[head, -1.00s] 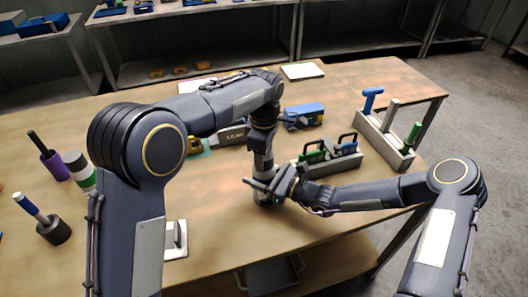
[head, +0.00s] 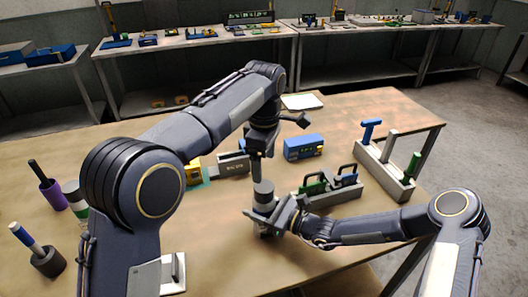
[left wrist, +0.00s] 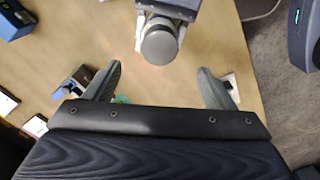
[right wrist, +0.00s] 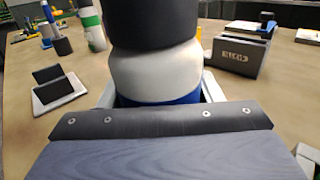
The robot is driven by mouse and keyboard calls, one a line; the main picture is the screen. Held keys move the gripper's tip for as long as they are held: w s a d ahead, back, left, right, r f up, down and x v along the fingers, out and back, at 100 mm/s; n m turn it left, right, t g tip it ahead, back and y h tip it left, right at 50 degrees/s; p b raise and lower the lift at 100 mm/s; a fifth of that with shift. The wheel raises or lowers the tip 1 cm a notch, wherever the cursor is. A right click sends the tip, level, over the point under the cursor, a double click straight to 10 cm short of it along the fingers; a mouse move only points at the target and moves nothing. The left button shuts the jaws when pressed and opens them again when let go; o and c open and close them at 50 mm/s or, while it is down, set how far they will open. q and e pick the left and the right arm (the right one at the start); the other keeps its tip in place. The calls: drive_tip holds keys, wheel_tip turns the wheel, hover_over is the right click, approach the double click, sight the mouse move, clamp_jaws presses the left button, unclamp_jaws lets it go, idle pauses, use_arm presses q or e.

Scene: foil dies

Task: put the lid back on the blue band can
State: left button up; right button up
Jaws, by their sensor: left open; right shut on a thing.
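The blue band can (head: 266,203) stands upright near the middle of the table. In the right wrist view its pale body (right wrist: 155,75) shows above the blue band (right wrist: 160,100). A dark grey lid (right wrist: 152,25) sits on top; in the left wrist view its round grey top (left wrist: 159,47) faces up. I cannot tell whether it is pressed fully down. My right gripper (head: 268,220) is shut around the can's lower part. My left gripper (head: 268,148) is open and empty above the lid, its fingers (left wrist: 160,85) wide apart with the lid seen between and beyond them.
A padlock rack (head: 327,193) and a blue box (head: 303,147) stand right of the can. A long tool holder (head: 385,170) is farther right. A purple cup (head: 52,193), a white-green can (head: 76,203) and a dark holder (head: 47,262) stand at the left. The front middle is clear.

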use_arm(q)
drive_tip(key=shift+r, duration=1.4)
use_arm(e)
drive_tip(key=o, duration=1.5)
use_arm(q)
drive_tip(key=shift+f+b, duration=0.9)
use_arm(e)
drive_tip(key=shift+v, duration=3.95)
use_arm(q)
drive_tip(key=shift+d, duration=0.1)
